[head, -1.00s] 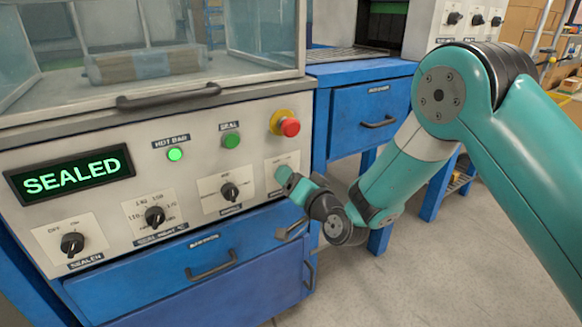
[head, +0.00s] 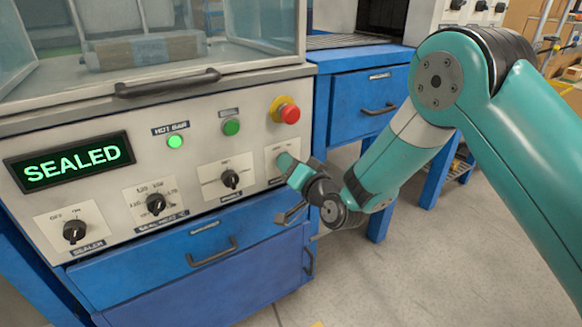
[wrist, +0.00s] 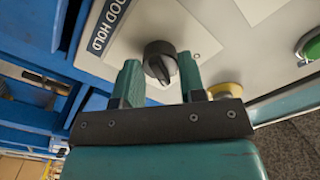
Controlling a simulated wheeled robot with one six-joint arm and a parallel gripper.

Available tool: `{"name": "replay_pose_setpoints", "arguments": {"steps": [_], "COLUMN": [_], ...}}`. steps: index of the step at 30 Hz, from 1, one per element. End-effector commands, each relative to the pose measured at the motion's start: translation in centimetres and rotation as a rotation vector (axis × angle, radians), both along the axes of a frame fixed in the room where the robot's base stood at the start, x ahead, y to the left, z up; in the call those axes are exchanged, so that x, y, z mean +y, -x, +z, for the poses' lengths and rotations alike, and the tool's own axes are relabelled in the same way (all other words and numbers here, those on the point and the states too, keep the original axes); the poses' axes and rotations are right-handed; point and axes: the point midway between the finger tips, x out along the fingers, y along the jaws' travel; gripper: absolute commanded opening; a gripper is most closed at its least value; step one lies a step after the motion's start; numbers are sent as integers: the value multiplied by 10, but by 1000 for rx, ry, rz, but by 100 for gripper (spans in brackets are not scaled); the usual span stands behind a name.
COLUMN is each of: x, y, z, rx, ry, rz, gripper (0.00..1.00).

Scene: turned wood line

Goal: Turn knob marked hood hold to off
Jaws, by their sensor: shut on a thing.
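The hood hold knob (wrist: 160,62) is a round black knob on a pale plate (wrist: 120,50) marked HOOD HOLD in the wrist view. My gripper (wrist: 158,70) has its two green fingers on either side of this knob and is shut on it. The knob's pointer line slants, and the word at its tip cannot be read. In the head view my gripper (head: 284,164) is at the right end of the front panel and hides this knob; only part of its plate (head: 280,151) shows.
A red emergency stop (head: 289,114) sits just above my gripper. Other black knobs (head: 230,179) line the panel to the left. A display (head: 73,163) reads SEALED, and a green lamp (head: 175,142) glows. Blue drawers (head: 190,252) lie below; grey floor is clear at right.

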Motion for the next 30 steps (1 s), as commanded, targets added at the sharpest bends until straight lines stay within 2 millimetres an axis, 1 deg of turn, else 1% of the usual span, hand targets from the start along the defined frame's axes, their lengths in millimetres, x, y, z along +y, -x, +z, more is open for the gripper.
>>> {"name": "replay_pose_setpoints", "arguments": {"steps": [8,21,30], "x": [0,0,0], "y": [0,0,0], "z": [-3,-4,-3], "rx": [-95,-324,-462], "ry": [134,475,680], "rz": [0,-1,0], "gripper": [14,14,14]}}
